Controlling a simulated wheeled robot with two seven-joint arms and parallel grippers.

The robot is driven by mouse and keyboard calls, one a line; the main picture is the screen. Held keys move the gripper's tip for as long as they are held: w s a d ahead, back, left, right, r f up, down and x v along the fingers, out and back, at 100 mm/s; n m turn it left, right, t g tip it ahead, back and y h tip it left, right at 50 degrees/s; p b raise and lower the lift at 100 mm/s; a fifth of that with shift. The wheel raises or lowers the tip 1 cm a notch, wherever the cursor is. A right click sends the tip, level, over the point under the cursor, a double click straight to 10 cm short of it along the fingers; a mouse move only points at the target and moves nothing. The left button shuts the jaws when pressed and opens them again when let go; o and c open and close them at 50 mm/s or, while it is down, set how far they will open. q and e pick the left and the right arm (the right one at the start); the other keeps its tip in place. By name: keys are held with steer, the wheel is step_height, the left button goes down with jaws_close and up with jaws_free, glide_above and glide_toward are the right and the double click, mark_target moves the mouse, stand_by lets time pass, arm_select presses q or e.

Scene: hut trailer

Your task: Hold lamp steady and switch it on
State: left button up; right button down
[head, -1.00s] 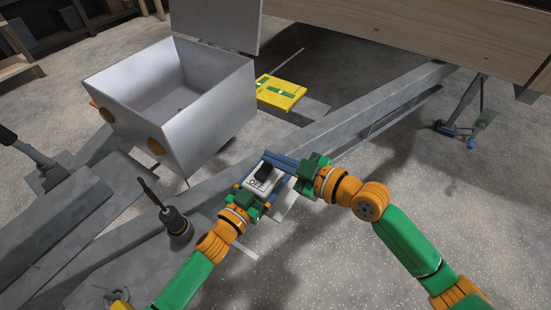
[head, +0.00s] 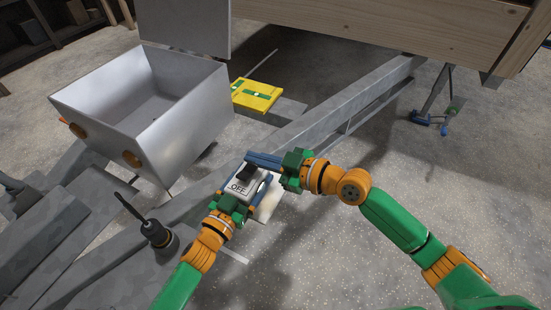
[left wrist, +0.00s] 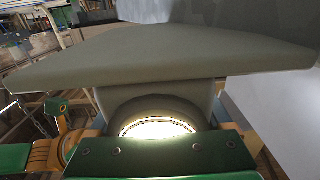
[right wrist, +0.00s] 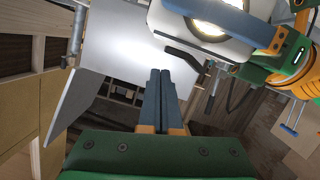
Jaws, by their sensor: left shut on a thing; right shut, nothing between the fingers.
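The lamp (head: 236,187) is a small pale box with a dark switch lever (head: 250,173) and the word OFF on its face. My left gripper (head: 240,203) is shut on the lamp and holds it up above the floor. In the left wrist view a bright glowing disc (left wrist: 156,127) shows under the lamp's grey body. The right wrist view also shows the glowing lamp face (right wrist: 210,14), partly behind a blue finger. My right gripper (head: 264,160) is shut and empty, its blue fingertips close beside the lever; whether they touch it I cannot tell.
A grey open metal box (head: 150,105) stands at the left on the trailer frame (head: 325,120). A dark hitch part (head: 158,235) stands at front left. Wooden hut boards (head: 420,30) overhang at the back.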

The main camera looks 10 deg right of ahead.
step_height(320, 180, up, 2)
steer(key=shift+r, duration=0.2)
steer(key=v, duration=1)
steer(key=shift+w+d, duration=0.2)
arm_select(q)
steer(key=o, duration=1.4)
